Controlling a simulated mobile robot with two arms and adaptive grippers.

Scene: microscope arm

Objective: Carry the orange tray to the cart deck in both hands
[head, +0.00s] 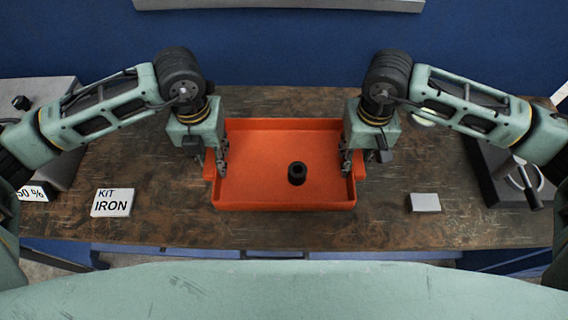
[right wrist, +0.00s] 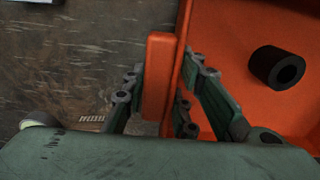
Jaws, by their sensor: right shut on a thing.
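The orange tray (head: 255,197) sits on the brown workbench, level, with a black hollow cylinder (head: 297,173) standing in it. The cylinder also shows in the right wrist view (right wrist: 277,67). My right gripper (head: 352,165) is at the tray's right side. In the right wrist view its fingers (right wrist: 163,95) are on either side of the tray's orange side handle (right wrist: 158,75), shut on it. My left gripper (head: 212,165) is at the tray's left side, its fingers by the left handle. Whether they are closed on it is unclear. I cannot make out a cart deck.
On the workbench (head: 280,232), a "KIT IRON" card (head: 112,202) lies left of the tray and a small grey block (head: 424,202) right of it. A grey box stands at far left (head: 45,92), a dark device (head: 505,180) at far right. A blue wall is behind.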

